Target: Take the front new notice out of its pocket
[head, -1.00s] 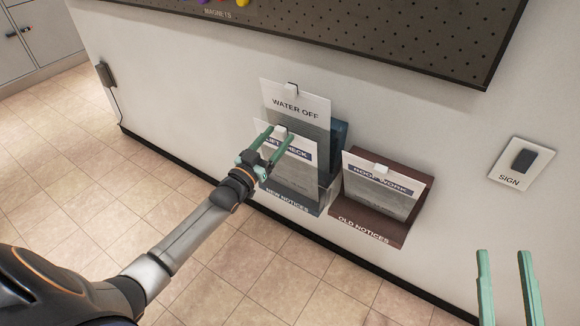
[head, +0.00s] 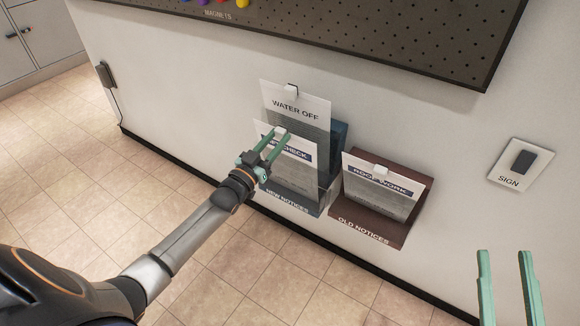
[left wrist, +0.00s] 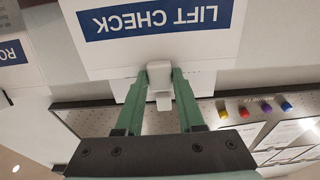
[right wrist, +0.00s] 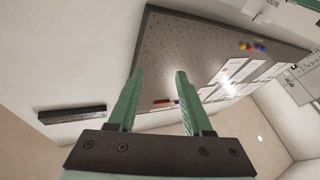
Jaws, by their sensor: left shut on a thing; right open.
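The front new notice, a white LIFT CHECK sheet (head: 301,176) with a dark blue title bar, stands in the NEW NOTICES pocket (head: 291,204). Its lower part is inside the pocket. A white tab (left wrist: 159,74) sits at its top edge. My left gripper (head: 279,135) is shut on this tab, with a finger on each side, as the left wrist view shows. Behind it the taller WATER OFF notice (head: 297,109) stands with its own white tab. My right gripper (head: 504,256) is open and empty, away from the pockets at the lower right.
The brown OLD NOTICES pocket (head: 369,228) is just right and holds a ROOF WORK notice (head: 380,188). A dark pegboard (head: 400,40) hangs above on the wall. A SIGN plate (head: 522,165) is at the right. The wall around the tabs' front is clear.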

